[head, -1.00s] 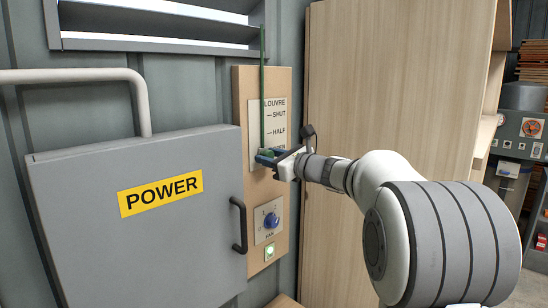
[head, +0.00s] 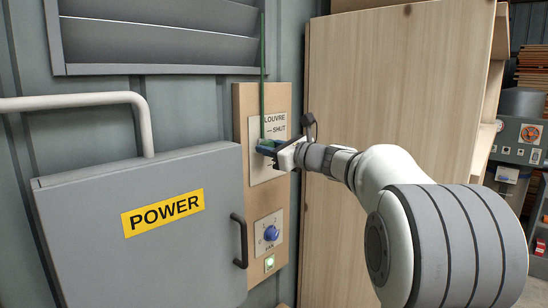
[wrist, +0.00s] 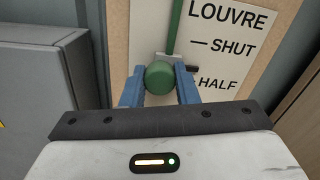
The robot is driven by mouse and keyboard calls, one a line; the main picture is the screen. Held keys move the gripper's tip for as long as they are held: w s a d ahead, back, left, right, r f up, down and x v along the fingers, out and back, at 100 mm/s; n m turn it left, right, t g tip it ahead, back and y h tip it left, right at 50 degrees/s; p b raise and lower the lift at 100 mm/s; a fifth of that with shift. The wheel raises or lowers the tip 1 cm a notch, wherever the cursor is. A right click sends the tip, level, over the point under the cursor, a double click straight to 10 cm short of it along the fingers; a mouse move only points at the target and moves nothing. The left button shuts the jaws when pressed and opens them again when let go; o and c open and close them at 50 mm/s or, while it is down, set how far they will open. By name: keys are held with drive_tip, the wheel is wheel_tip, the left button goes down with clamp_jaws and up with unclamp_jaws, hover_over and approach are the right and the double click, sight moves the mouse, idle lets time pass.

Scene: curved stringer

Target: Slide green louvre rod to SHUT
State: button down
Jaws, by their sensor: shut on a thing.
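The green louvre rod (head: 263,72) runs vertically up the wooden panel toward the louvre vent (head: 165,45). In the wrist view the rod (wrist: 173,28) ends in a round green knob (wrist: 160,77). My gripper (head: 266,148) is shut on this knob, with a blue finger on each side of it; in the wrist view the gripper (wrist: 160,88) shows from behind. The label plate (wrist: 222,45) reads LOUVRE, SHUT and HALF; its lower part is hidden. The knob is between the SHUT and HALF marks, closer to SHUT in the head view. The vent's slats look nearly closed.
A grey POWER box (head: 140,225) with a black handle (head: 240,240) stands left of the panel. A blue fan knob (head: 271,233) and a lit green button (head: 269,263) are below the rod. A wooden cabinet (head: 400,95) stands close on the right.

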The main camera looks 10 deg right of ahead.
drive_tip(key=shift+r+p, duration=0.55)
drive_tip(key=shift+r, duration=1.35)
drive_tip(key=c, duration=1.1)
unclamp_jaws()
drive_tip(key=shift+f, duration=0.1)
drive_tip(key=shift+d, duration=0.1)
drive_tip(key=shift+s+d, duration=0.2)
drive_tip(key=shift+s, duration=0.05)
drive_tip(key=b+v, duration=0.2)
drive_tip(key=v, duration=0.5)
drive_tip(key=shift+s, duration=0.1)
